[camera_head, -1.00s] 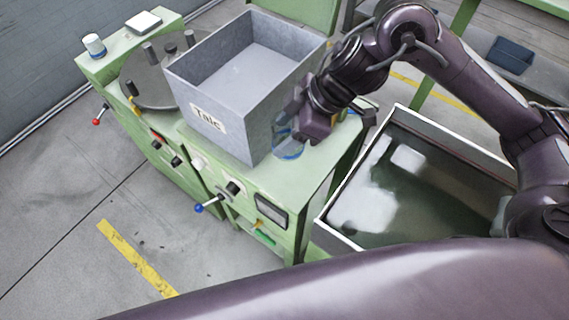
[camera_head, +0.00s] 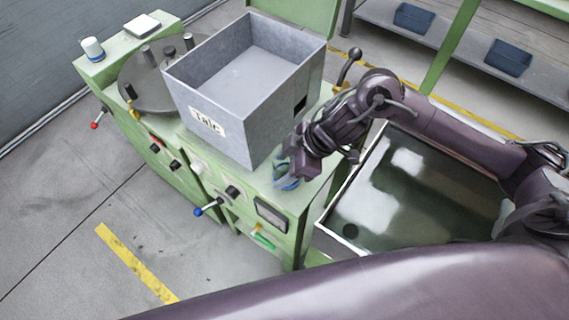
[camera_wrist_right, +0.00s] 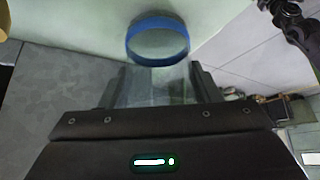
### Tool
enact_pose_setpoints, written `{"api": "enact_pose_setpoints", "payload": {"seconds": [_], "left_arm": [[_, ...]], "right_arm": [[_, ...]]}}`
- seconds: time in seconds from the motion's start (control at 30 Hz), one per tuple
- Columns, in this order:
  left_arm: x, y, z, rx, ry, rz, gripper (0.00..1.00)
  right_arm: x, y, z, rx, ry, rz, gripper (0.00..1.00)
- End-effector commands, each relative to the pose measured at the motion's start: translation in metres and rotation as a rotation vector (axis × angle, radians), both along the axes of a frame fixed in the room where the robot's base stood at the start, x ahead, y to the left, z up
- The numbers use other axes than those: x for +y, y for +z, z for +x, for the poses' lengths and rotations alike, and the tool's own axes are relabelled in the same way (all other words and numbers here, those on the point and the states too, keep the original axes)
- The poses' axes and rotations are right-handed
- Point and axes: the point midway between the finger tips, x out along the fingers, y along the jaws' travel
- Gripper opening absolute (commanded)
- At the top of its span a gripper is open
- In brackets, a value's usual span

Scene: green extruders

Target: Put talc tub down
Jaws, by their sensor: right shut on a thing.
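A small clear tub with a blue ring (camera_head: 287,184) is in my right gripper (camera_head: 290,170), over the front right part of the green machine top. In the right wrist view the tub's blue rim (camera_wrist_right: 158,40) stands beyond the fingertips, and its clear body is between the fingers of my right gripper (camera_wrist_right: 158,82). The rim is close to a pale green surface; I cannot tell whether it touches. A grey open box labelled "Talc" (camera_head: 208,122) stands beside the gripper on its left, and looks empty. My left gripper is not in view.
The green machine (camera_head: 290,208) has knobs and a blue-tipped lever (camera_head: 204,209) on its front. A rectangular tank (camera_head: 400,200) is on the right, beneath my right arm. A round dark plate with pegs (camera_head: 150,85) lies left of the box. Blue trays (camera_head: 508,57) sit on a shelf behind.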

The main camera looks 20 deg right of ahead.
Motion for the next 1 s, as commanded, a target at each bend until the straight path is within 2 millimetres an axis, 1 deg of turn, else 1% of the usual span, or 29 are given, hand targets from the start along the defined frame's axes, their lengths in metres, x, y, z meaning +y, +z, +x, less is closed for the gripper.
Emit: {"api": "enact_pose_setpoints", "payload": {"seconds": [0.17, 0.2, 0.33, 0.6, 0.73, 0.87, 1.0], "left_arm": [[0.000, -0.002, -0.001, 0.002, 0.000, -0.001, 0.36], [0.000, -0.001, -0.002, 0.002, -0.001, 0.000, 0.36], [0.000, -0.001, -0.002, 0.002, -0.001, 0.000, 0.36], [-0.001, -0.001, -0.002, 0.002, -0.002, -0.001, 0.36], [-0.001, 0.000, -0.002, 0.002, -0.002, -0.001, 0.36], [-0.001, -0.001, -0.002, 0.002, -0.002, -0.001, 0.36], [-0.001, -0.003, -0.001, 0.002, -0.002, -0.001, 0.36]], "right_arm": [[0.000, -0.004, 0.000, 0.000, 0.001, 0.001, 0.34], [0.000, -0.003, 0.000, 0.000, 0.000, 0.001, 0.62], [0.000, -0.003, 0.000, 0.000, 0.000, 0.001, 0.78], [0.000, -0.002, 0.000, 0.000, 0.000, 0.001, 0.78], [-0.003, 0.006, 0.000, -0.002, -0.001, 0.000, 0.78], [-0.015, 0.024, -0.004, -0.005, 0.000, 0.000, 0.78], [-0.031, 0.050, -0.009, -0.006, -0.001, -0.002, 0.78]]}}
